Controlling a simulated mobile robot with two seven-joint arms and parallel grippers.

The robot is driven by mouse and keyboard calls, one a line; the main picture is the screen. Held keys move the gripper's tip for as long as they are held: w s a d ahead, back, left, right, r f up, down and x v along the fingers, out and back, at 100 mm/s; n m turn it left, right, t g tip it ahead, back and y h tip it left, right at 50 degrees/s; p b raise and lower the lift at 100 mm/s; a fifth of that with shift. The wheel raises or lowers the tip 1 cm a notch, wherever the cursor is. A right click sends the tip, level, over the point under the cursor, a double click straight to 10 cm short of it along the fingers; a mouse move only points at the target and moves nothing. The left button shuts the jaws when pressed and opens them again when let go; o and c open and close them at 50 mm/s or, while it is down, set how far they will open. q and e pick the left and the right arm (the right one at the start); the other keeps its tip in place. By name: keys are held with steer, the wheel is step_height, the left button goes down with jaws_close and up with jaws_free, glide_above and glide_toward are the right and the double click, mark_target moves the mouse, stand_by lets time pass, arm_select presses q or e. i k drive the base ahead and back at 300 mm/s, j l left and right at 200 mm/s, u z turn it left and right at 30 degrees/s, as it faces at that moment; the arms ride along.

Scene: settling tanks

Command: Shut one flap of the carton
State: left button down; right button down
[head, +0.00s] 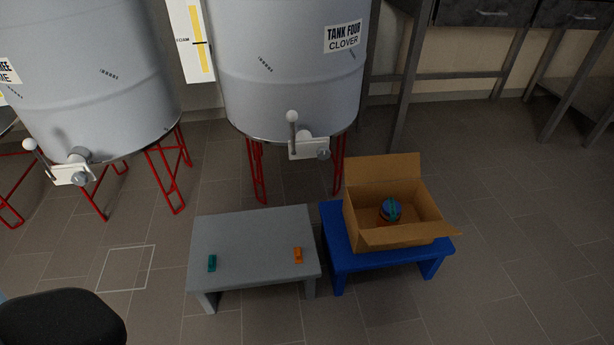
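A brown cardboard carton (365,222) stands open on a low blue stool (343,262) right of centre. Its back flap (383,170) stands up, leaning a little. Its front flap (410,236) is folded outward over the near side. I cannot make out separate flaps on the left and right sides. Inside the carton is a round container with a blue and teal top (391,210); its lower part is partly hidden. Neither of my grippers is in view.
A low grey table (250,240) left of the stool bears a small teal piece (212,263) and a small orange piece (298,255). Tanks (290,70) on red legs stand behind. A dark rounded shape (60,318) fills the bottom left. Floor at right is clear.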

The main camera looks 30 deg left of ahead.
mark_target(363, 170)
steer(key=i+l+z, duration=0.3)
steer(key=z, duration=0.15)
steer(key=i+l+z, duration=0.15)
steer(key=i+z, duration=0.7)
steer(key=i+l, duration=0.15)
steer(key=i, duration=1.2)
steer(key=i+u, duration=0.7)
steer(key=i+l+u, duration=0.15)
steer(key=u, duration=0.2)
steer(key=i+u, duration=0.15)
steer(key=u, duration=0.35)
steer(key=i+u, duration=0.15)
steer(key=u, duration=0.3)
steer(key=i+l+u, duration=0.15)
steer(key=u, duration=0.35)
steer(key=i+u, duration=0.15)
steer(key=u, duration=0.25)
steer(key=i+l+u, duration=0.15)
steer(key=u, duration=0.3)
steer(key=i+l+u, duration=0.15)
steer(key=u, duration=0.25)
steer(key=i+l+u, duration=0.2)
steer(key=u, duration=0.15)
steer(key=i+l+u, duration=0.15)
steer(key=l+u, duration=0.15)
steer(key=i+j, duration=0.15)
steer(key=j, duration=0.1)
